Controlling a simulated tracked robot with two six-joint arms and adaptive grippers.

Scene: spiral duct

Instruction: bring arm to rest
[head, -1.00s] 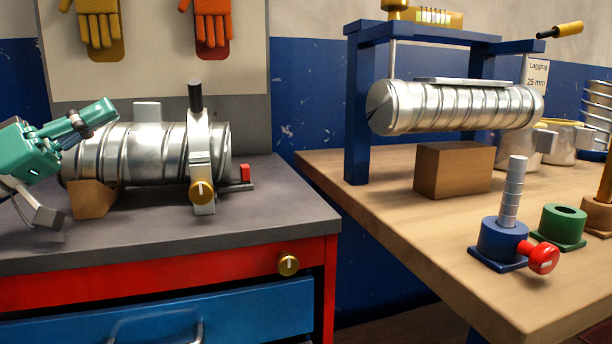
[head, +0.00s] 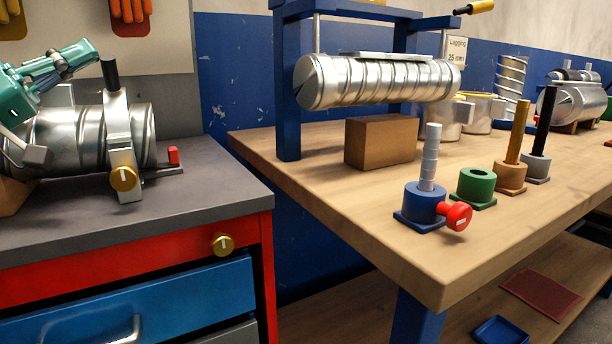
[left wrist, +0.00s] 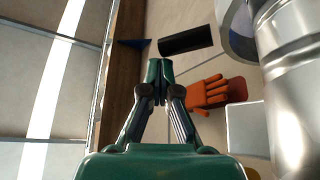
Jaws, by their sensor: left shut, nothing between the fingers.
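My left gripper (head: 92,46) is teal with dark finger links. In the head view it is at the upper left, in front of or above the spiral duct (head: 60,140) on the grey-topped bench, close to the black handle of the clamp. In the left wrist view the gripper (left wrist: 160,72) has its fingertips together with nothing between them. A shiny metal surface (left wrist: 295,75) runs down the right of that view, apart from the fingers. My right gripper is in neither view.
A grey clamp (head: 122,150) with a brass knob stands around the duct. An orange glove (left wrist: 208,94) hangs on the wall. At right, a wooden table (head: 330,205) carries a blue frame (head: 288,95) with another duct (head: 380,82) and several coloured post holders. A gap separates bench and table.

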